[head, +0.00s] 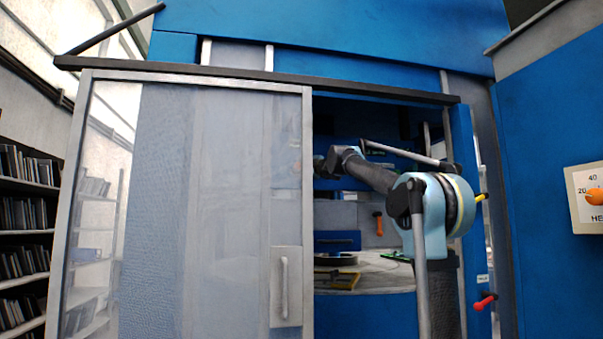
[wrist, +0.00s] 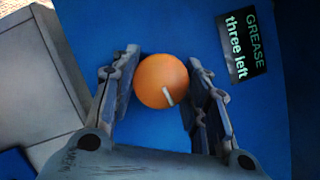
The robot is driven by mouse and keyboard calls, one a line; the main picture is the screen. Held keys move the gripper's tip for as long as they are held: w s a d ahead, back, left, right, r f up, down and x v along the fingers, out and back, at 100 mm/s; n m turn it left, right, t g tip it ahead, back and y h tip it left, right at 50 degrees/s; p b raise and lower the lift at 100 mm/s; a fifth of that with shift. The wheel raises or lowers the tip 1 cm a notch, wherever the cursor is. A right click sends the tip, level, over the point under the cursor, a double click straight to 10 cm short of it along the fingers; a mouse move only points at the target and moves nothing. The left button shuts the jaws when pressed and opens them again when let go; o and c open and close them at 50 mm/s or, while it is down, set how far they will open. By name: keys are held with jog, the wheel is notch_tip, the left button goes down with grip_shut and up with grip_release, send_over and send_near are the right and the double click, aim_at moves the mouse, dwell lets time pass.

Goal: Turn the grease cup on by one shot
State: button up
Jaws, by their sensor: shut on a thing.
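In the wrist view the grease cup (wrist: 158,82) is a round orange knob with a short white pointer line toward its lower right. The head view shows my arm reaching in through the cabinet opening, but my gripper and the grease cup cannot be made out there.
A sliding glass door (head: 190,200) with a handle covers the left of the cabinet. Inside are a round work surface (head: 385,277) and small tools. An orange dial (head: 594,196) is on the far right panel. A red lever (head: 484,302) juts out lower right.

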jog(key=m+t, duration=0.1)
jog(key=m, duration=0.3)
jog(key=m+t+h, duration=0.1)
jog(key=m, duration=0.2)
jog(key=shift+m+t+h, duration=0.3)
jog(key=shift+m+t, duration=0.1)
jog(key=shift+m, duration=0.3)
jog(key=o, duration=1)
jog(key=shift+o, duration=0.2)
jog(key=v, duration=0.7)
jog(key=shift+f, duration=0.2)
jog(key=shift+s+d, duration=0.1)
